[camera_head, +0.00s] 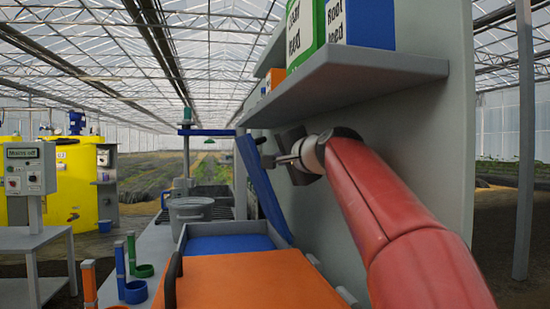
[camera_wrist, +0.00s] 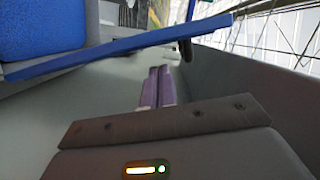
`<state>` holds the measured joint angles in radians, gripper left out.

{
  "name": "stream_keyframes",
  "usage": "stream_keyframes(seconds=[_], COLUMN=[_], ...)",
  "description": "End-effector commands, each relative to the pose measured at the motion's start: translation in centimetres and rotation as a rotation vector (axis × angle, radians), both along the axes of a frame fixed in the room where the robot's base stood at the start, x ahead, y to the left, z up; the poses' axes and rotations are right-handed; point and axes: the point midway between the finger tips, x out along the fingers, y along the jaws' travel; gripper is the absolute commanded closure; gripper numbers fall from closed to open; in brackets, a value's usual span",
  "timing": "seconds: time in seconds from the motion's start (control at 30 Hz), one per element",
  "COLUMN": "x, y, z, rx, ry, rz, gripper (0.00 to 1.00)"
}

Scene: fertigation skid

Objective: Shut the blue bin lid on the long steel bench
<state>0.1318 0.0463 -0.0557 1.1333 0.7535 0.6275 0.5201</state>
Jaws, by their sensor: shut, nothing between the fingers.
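The blue bin lid (camera_head: 262,185) stands raised and steeply tilted at the bin's right side, near the grey back panel. The bin's blue inside (camera_head: 230,243) shows open to its left. In the wrist view the lid (camera_wrist: 130,47) is a slanting blue strip, with a blue textured surface (camera_wrist: 40,28) at upper left. My gripper (camera_head: 270,161) is on the right of the lid, near its upper part, between lid and panel. Its purple fingers (camera_wrist: 160,88) are together and empty. Whether they touch the lid I cannot tell. The bench (camera_head: 140,250) runs below.
An orange lid (camera_head: 235,280) with a dark handle (camera_head: 172,280) lies in front of the blue bin. A shelf (camera_head: 345,85) with boxes overhangs my arm. The back panel (camera_head: 425,140) is close on the right. A grey pot (camera_head: 190,208) stands beyond the bin.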

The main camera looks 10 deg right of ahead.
Motion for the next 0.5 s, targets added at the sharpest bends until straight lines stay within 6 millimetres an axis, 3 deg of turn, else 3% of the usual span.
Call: stream_keyframes(seconds=[0.3, 0.5], x=[5.7, 7.5], y=[1.4, 1.8], z=[-0.4, -0.6], rx=[0.001, 0.001], ry=[0.002, 0.001], rz=[0.002, 0.002], gripper=[1.00, 1.00])
